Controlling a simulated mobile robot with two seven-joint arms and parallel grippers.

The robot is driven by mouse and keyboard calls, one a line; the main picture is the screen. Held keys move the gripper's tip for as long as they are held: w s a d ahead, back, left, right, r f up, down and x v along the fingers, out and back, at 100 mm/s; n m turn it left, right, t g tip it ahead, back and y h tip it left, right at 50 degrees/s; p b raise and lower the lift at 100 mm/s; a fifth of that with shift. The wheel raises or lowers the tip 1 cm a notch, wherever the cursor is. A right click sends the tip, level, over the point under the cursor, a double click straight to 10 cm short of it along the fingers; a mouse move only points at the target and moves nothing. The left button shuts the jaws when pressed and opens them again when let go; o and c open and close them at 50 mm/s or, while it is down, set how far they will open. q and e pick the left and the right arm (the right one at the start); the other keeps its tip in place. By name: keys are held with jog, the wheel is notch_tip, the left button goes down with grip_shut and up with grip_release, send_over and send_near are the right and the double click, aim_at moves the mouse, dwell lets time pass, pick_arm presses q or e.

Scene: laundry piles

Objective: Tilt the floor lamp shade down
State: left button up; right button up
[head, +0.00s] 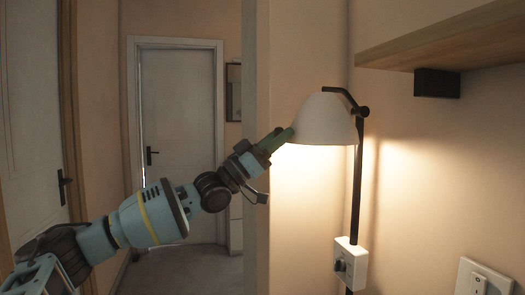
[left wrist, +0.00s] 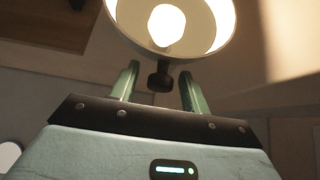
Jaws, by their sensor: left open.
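The floor lamp's white shade (head: 325,119) hangs from a black bracket at the top of a black pole (head: 357,190), its lit opening facing down. My left gripper (head: 277,139) is at the shade's lower left edge in the head view; whether it touches cannot be told. In the left wrist view the shade (left wrist: 222,42) shows from below with its glowing bulb (left wrist: 167,25), beyond the fingers. The two green fingers of the left gripper (left wrist: 158,88) are spread, with a dark knob (left wrist: 159,77) visible between them. My right gripper is not in view.
A wooden shelf (head: 440,38) with a black bracket juts from the wall at upper right. A white switch box (head: 350,262) is on the lamp pole. A wall corner (head: 257,150) stands behind my left arm, with a closed white door (head: 180,110) farther back.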

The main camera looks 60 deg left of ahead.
pick_arm(q)
jog(key=v, duration=0.7)
jog(key=shift+s+p, duration=0.15)
jog(key=shift+p, duration=0.2)
jog(key=shift+f, duration=0.15)
dwell(0.5)
